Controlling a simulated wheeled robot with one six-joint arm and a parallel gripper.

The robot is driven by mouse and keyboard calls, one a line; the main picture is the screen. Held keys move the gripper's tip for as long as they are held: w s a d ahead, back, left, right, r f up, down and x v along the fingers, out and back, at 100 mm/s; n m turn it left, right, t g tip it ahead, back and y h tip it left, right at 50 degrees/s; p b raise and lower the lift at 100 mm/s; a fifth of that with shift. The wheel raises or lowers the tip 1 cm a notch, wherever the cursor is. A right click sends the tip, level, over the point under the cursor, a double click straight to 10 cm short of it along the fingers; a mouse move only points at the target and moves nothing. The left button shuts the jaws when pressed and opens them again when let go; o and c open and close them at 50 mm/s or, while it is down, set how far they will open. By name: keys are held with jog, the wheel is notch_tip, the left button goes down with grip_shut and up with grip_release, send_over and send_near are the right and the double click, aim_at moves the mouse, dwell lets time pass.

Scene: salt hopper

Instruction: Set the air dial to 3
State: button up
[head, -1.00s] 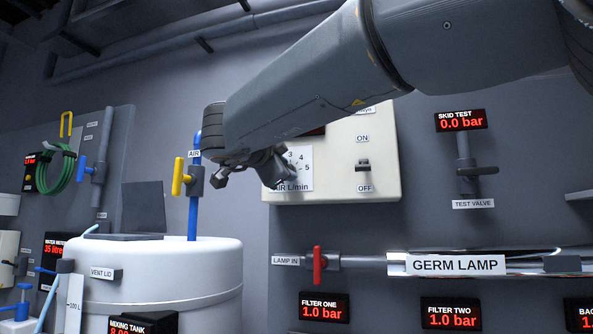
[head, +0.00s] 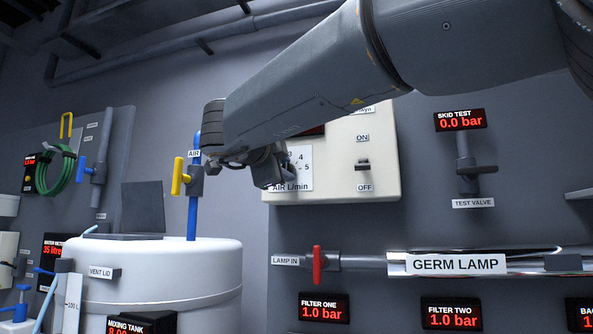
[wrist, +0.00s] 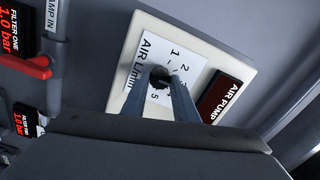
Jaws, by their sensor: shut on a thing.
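The air dial is a small dark knob (wrist: 160,84) on a white scale plate (wrist: 146,49) marked 1 to 5 and "AIR L/min". My gripper (wrist: 161,74) has its two fingers on either side of the knob and is shut on it. The fingers hide most of the knob, and I cannot tell which number it points to. In the head view the plate (head: 301,170) shows 4 and 5, while my wrist covers its left part and the knob.
The plate sits on a cream box (head: 380,150) with an ON/OFF switch (head: 363,165) and a dark AIR PUMP display (wrist: 226,97). A red-handled LAMP IN valve (head: 317,265) is below. A white tank (head: 200,270) and yellow air valve handle (head: 178,176) stand left.

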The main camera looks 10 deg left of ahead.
jog(key=o, duration=1.1)
jog(key=shift+c, duration=0.2)
jog(key=s+b, duration=0.1)
jog(key=s, duration=0.6)
jog(key=shift+s+a+b, duration=0.35)
jog(key=shift+s+b, duration=0.05)
